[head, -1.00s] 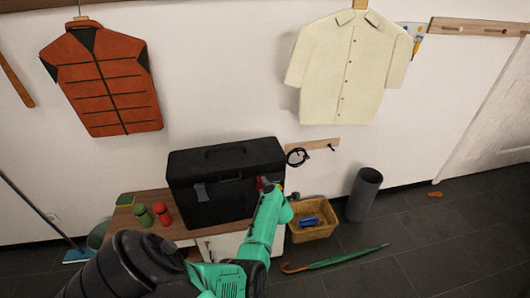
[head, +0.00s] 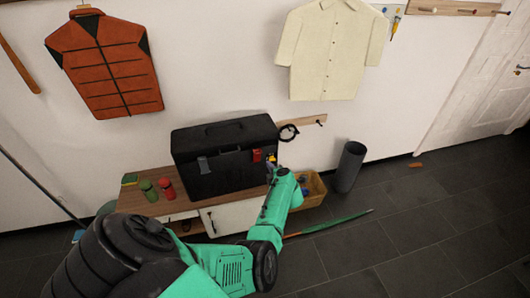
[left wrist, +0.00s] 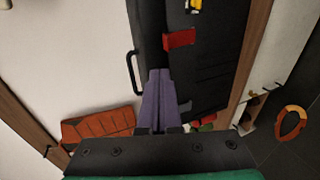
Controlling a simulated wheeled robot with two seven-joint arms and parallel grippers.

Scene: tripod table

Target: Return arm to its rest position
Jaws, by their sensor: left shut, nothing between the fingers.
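My left arm comes in from the lower left in the head view, and its green forearm (head: 282,200) ends in front of the right side of a black toolbox (head: 225,172). The gripper's fingers are hidden in that view. In the left wrist view the purple fingers of my left gripper (left wrist: 158,78) are together and empty, with the toolbox (left wrist: 215,60) and its handle (left wrist: 133,70) beyond them. I cannot tell the exact gap to the toolbox. My right gripper is not in view.
The toolbox stands on a wooden bench (head: 135,199) beside a green can (head: 149,190) and a red can (head: 167,188). Open floor lies to the right.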

